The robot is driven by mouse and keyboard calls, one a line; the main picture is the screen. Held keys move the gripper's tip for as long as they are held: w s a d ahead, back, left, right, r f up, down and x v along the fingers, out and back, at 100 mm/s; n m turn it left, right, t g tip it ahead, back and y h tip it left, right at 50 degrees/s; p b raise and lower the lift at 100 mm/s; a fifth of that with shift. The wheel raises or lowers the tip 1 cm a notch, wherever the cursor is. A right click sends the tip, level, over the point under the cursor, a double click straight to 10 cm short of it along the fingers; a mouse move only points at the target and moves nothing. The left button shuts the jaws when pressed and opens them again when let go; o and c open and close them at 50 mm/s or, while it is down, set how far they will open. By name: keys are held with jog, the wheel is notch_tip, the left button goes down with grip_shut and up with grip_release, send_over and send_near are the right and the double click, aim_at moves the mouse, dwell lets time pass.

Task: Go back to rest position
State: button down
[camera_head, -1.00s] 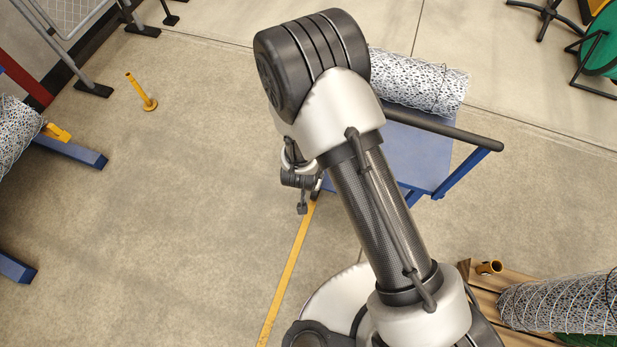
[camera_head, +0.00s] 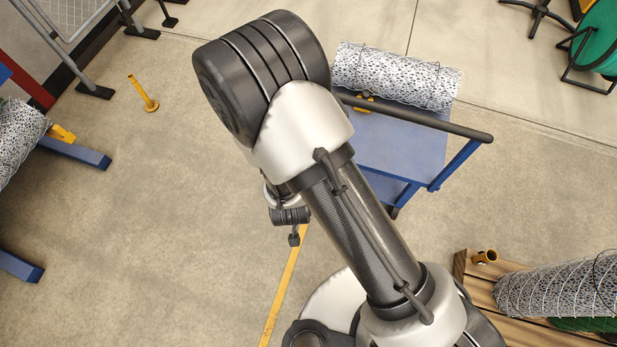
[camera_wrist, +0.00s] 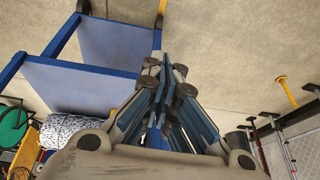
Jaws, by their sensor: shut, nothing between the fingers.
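My gripper (camera_wrist: 163,75) shows in the wrist view with its fingers together and nothing between them. In the head view my arm crosses the middle of the picture, and the gripper's fingers are hidden behind the arm's links. Beyond the fingers in the wrist view are the blue panels of a cart (camera_wrist: 85,85). The same blue cart (camera_head: 405,150) stands behind my arm in the head view, with a roll of wire mesh (camera_head: 397,76) lying on its top.
A wooden pallet (camera_head: 480,285) with another mesh roll (camera_head: 560,293) is at the lower right. A blue rack (camera_head: 75,152) stands at the left, and a yellow post (camera_head: 142,93) stands on the floor. A green reel (camera_head: 597,45) is at the upper right. Open floor lies left of my arm.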

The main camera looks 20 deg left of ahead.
jog(key=shift+s, duration=0.1)
jog(key=w+d+r+y, duration=0.1)
jog(key=w+d+r, duration=0.1)
jog(key=r, duration=0.6)
jog(key=w+d+r, duration=0.2)
jog(key=w+r, duration=0.1)
jog(key=r, duration=0.6)
jog(key=w+d+r+y, duration=0.1)
jog(key=w+d+r, duration=0.1)
jog(key=r, duration=0.6)
jog(key=s+d+r+h, duration=0.1)
jog(key=s+d+r, duration=0.5)
jog(key=d, duration=0.3)
jog(key=s+d+r+h, duration=0.1)
jog(key=s+d+r, duration=0.5)
jog(key=d+r, duration=0.3)
jog(key=shift+d+r+h, duration=0.25)
jog(key=shift+d+h, duration=0.05)
jog(key=shift+d, duration=0.25)
